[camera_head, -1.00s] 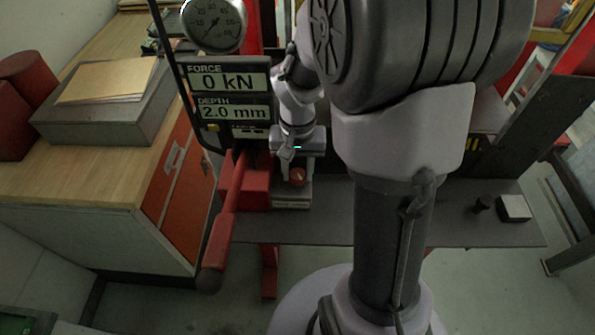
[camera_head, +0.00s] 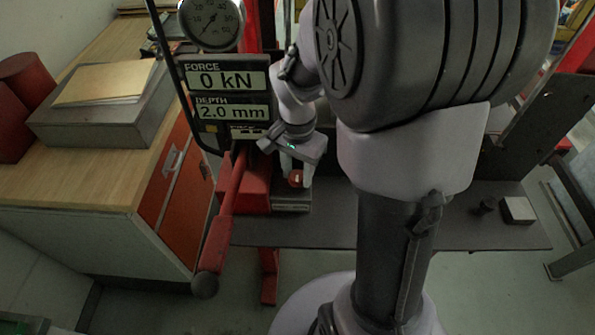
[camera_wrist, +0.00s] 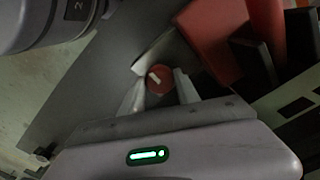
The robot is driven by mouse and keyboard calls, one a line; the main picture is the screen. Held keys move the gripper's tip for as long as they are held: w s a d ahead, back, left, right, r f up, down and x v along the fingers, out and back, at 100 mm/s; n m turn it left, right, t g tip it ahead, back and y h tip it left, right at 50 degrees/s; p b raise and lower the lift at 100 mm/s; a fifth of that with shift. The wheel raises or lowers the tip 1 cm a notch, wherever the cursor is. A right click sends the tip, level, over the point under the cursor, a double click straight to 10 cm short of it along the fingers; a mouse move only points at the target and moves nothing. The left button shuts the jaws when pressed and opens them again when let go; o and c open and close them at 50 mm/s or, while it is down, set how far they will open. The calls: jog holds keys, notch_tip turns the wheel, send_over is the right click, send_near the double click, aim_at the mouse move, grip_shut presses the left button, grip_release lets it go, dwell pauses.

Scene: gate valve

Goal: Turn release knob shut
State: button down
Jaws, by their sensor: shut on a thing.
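The release knob (camera_head: 296,178) is small, round and red, at the base of the red press, low in front of the display. In the wrist view the knob (camera_wrist: 160,80) shows a white mark on its face, tilted to the upper left. My gripper (camera_head: 295,180) reaches down onto the knob, with its fingers on both sides of it. In the wrist view my gripper (camera_wrist: 163,86) is shut on the knob. The contact surfaces of the fingers are partly hidden.
A red lever handle (camera_head: 220,225) slopes down just left of the knob. The display (camera_head: 228,95) reads 0 kN and 2.0 mm, under a round gauge (camera_head: 210,20). A wooden bench (camera_head: 100,190) stands at left. A small white-topped block (camera_head: 517,210) sits on the grey shelf (camera_head: 440,225) at right.

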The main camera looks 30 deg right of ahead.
aim_at(297, 175)
dwell(0.3)
jog(key=c, duration=0.9)
grip_release()
notch_tip(297, 175, up, 18)
jog(key=p, duration=0.5)
jog(key=shift+f+p, duration=0.25)
jog(key=shift+p, duration=0.15)
